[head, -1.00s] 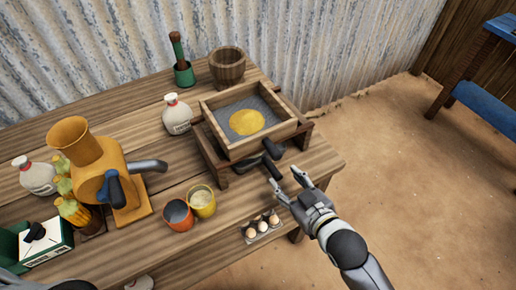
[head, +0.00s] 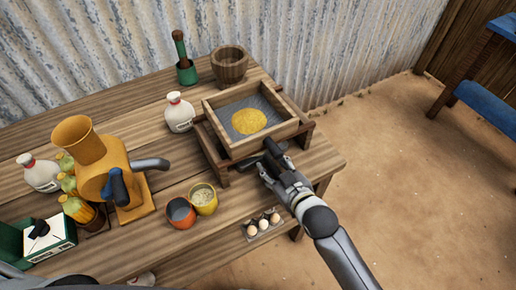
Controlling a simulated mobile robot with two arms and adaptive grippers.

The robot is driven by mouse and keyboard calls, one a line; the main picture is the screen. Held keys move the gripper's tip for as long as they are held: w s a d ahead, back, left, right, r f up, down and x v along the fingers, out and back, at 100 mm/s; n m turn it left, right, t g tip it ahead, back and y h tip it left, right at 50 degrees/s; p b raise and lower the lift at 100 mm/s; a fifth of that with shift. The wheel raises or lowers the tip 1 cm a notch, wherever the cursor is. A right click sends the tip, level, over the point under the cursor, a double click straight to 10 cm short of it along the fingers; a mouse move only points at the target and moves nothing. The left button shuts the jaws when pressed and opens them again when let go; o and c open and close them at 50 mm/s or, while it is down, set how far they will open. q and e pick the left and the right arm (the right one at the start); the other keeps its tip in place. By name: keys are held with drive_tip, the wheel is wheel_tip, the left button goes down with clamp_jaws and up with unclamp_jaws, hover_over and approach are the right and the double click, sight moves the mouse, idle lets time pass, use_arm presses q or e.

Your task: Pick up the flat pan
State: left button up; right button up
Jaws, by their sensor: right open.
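The flat pan (head: 246,163) is dark and mostly hidden under the wooden sieve and its stand, with its handle toward the front right. My right gripper (head: 274,164) is open, with its fingers at the dark pan handle below the sieve's front corner. The fingers and hand cover much of the handle, and I cannot tell whether they touch it. My left gripper is not in view.
The wooden sieve (head: 222,104) with yellow meal stands on a wooden stand (head: 212,155) above the pan. Eggs (head: 263,224) sit near the table's front edge. Orange and yellow cups (head: 181,213), a grinder (head: 112,175) and bottles (head: 179,112) stand left.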

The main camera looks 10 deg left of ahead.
clamp_jaws()
drive_tip(key=shift+r, duration=0.15)
drive_tip(key=shift+r, duration=0.55)
wheel_tip(320, 180, up, 2)
drive_tip(key=shift+w+r, duration=0.1)
drive_tip(key=shift+r, duration=0.15)
drive_tip(key=s+d+b, duration=0.1)
drive_tip(key=s+d, duration=0.3)
drive_tip(key=s, duration=0.3)
drive_tip(key=s+d+b, duration=0.2)
drive_tip(key=s+d, duration=0.3)
drive_tip(key=s, duration=0.3)
drive_tip(key=shift+s+d+f, duration=0.15)
drive_tip(key=shift+s+d, duration=0.05)
drive_tip(key=shift+d, duration=0.05)
